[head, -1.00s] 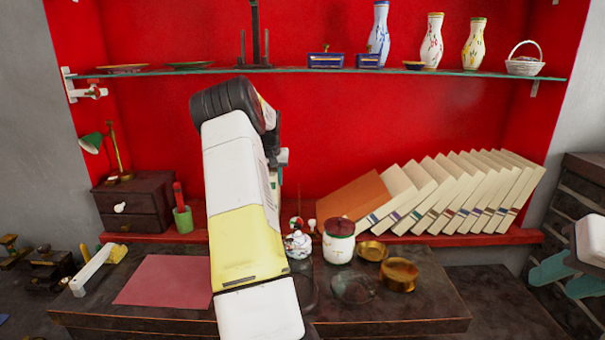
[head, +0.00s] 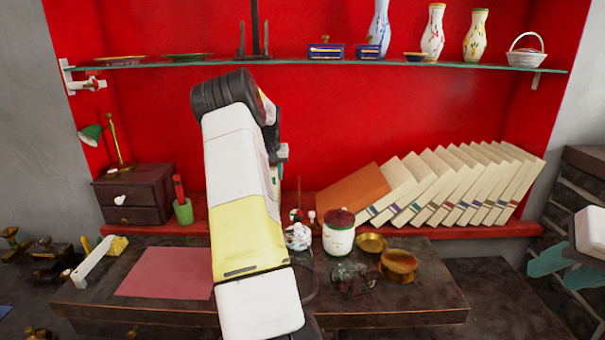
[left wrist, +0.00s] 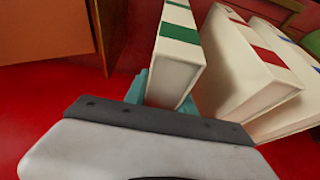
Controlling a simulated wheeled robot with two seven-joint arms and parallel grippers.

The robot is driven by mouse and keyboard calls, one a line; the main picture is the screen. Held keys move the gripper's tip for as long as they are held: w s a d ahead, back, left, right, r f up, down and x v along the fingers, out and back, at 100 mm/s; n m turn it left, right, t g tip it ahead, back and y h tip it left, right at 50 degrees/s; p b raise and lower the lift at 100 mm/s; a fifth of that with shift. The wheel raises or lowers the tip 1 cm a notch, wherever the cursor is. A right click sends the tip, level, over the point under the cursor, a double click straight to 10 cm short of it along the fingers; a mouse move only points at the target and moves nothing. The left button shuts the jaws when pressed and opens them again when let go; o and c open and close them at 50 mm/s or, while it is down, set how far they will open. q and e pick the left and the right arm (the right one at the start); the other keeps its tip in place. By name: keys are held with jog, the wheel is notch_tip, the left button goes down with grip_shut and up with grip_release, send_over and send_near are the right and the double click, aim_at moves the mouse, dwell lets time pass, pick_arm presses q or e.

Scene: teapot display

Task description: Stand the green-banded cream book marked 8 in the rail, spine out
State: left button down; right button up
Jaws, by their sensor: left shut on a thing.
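The cream book with green bands (left wrist: 181,58) is between the teal fingers of my left gripper (left wrist: 165,92) in the left wrist view. The gripper is shut on it near its lower green band. The number is not readable. In the head view my left arm hides its gripper and this book. Several other cream books (head: 440,188) lean in a row on the red ledge; their banded spines face me. My right gripper (head: 565,272) is at the right edge, open and empty.
An orange-brown panel (head: 345,196) leans left of the books. A lidded white jar (head: 339,238), brass bowls (head: 398,264) and a glass dish (head: 350,278) stand on the dark table. A glass shelf (head: 300,62) with vases runs above. A pink mat (head: 165,273) lies left.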

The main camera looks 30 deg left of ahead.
pick_arm(q)
jog(key=c, duration=1)
grip_release()
jog(key=shift+o, duration=0.2)
jog(key=shift+f, duration=0.1)
jog(key=v, duration=0.8)
jog(key=shift+f, duration=0.1)
